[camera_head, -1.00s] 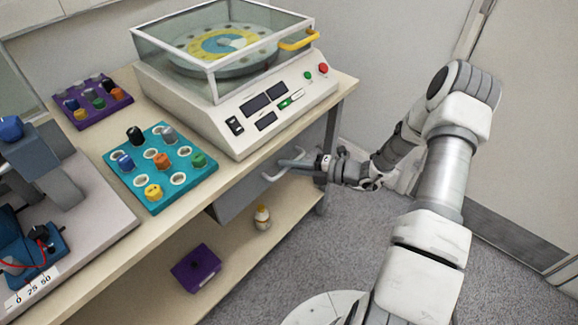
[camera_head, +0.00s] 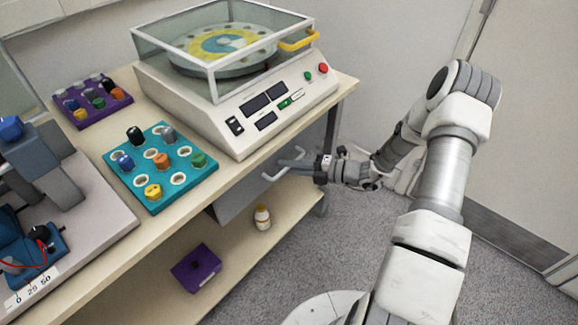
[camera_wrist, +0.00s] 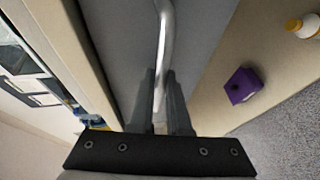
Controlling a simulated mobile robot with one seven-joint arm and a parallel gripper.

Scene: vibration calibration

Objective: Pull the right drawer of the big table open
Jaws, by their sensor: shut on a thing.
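The big table (camera_head: 225,175) has a light wood top. Under its right part is a grey drawer (camera_head: 240,196) with a pale bar handle (camera_head: 270,176). The drawer front looks close to level with the table edge; I cannot tell whether any gap shows. My gripper (camera_head: 296,163) reaches in from the right and is shut on the handle. In the wrist view the handle (camera_wrist: 166,30) runs down between the fingers of my gripper (camera_wrist: 161,80), with the grey drawer front (camera_wrist: 115,45) behind. The fingers hide part of the handle.
A calibration machine (camera_head: 270,115) with a clear cover stands above the drawer. A teal tray (camera_head: 200,192) and a purple tray (camera_head: 93,116) hold several coloured pieces. A purple box (camera_head: 196,268) and a white bottle (camera_head: 262,218) stand on the lower shelf. Open floor lies right of the table.

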